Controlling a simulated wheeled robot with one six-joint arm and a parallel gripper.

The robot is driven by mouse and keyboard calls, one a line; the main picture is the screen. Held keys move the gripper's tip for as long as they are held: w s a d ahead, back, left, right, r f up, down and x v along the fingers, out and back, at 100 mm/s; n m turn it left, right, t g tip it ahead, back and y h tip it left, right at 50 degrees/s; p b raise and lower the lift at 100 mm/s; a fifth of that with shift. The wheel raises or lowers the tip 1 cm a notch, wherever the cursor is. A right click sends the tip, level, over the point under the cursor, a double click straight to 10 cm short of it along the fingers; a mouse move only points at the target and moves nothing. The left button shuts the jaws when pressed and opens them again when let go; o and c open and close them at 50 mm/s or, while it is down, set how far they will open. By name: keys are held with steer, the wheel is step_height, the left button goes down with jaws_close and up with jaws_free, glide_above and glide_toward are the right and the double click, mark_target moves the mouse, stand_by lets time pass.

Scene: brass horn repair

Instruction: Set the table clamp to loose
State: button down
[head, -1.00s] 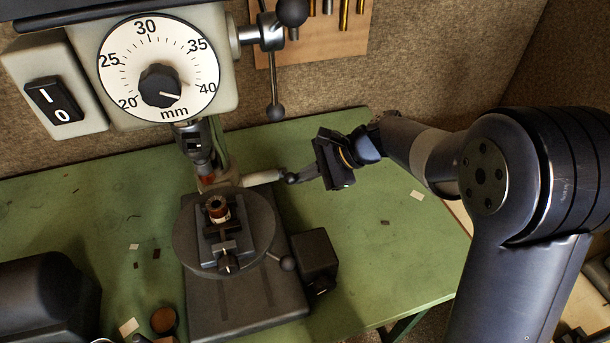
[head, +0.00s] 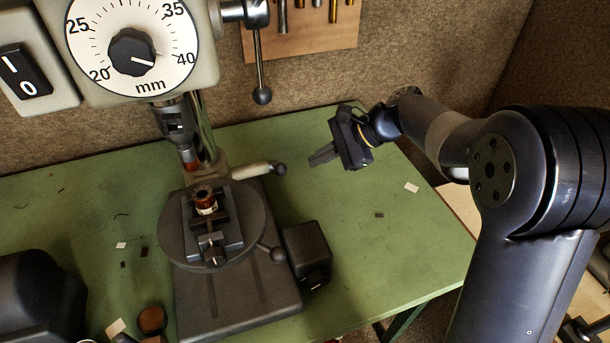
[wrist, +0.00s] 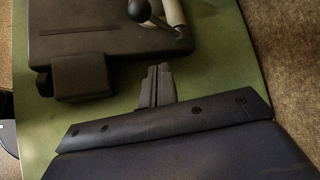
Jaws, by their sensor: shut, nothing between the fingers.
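The drill press has a round dark work table (head: 172,237) on its column. A pale lever with a dark ball end (head: 280,169) reaches right from the column foot, behind the table. A second short lever with a dark ball (head: 278,254) sticks out at the table's right edge. I cannot tell for certain which lever is the table clamp. My gripper (head: 312,158) is shut and empty, just right of the pale lever's ball and apart from it. In the wrist view, my fingertips (wrist: 160,70) point toward the pale lever's ball (wrist: 183,32); the other ball (wrist: 138,10) is at the top.
A small vise (head: 227,243) on the table holds a brown and white cylinder (head: 205,203). A dark box (head: 306,252) stands at the right of the press base (head: 240,305). The feed handle (head: 262,95) hangs above. The green bench (head: 390,245) is mostly clear at right.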

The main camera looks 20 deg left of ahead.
steer(key=shift+w+d+r, duration=0.4)
steer(key=shift+w+r, duration=0.3)
steer(key=shift+r, duration=0.05)
steer(key=shift+w+d+r, duration=0.4)
steer(key=shift+w+r, duration=0.3)
steer(key=shift+r, duration=0.05)
steer(key=shift+s, duration=0.1)
steer(key=s+a+f+b, duration=0.4)
steer(key=s+f, duration=0.3)
steer(key=f, duration=0.6)
steer(key=shift+s+a+t+y, duration=0.3)
steer(key=shift+a, duration=0.2)
steer(key=shift+n, duration=0.3)
steer(key=shift+r, duration=0.1)
